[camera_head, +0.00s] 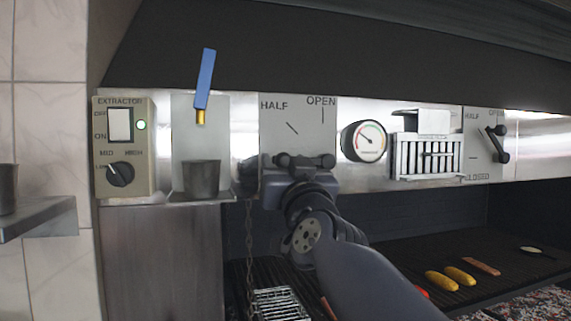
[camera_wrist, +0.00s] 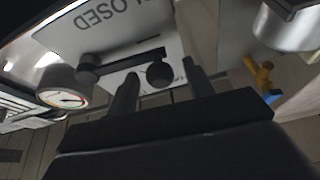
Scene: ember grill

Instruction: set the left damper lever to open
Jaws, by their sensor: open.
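The left damper plate (camera_head: 275,125) carries HALF and OPEN marks in the head view. Its dark lever (camera_head: 303,160) lies about level, with its pivot at the right and its knob at the left. The wrist view shows the lever (camera_wrist: 125,66) upside down, with the CLOSED label beside it. My gripper (camera_wrist: 160,69) is open, and its two fingers appear on either side of the lever's knob (camera_wrist: 160,75). I see no grip on the knob, and cannot tell how deep the fingers reach. In the head view my wrist covers the plate's lower part.
A round gauge (camera_head: 364,141) sits right of the plate, then a slatted metal holder (camera_head: 427,154). A right damper lever (camera_head: 498,143) is farther right. A metal cup (camera_head: 201,179), a blue-handled tap (camera_head: 205,80) and a hanging chain (camera_head: 249,240) are at the left. The grill (camera_head: 400,250) lies below.

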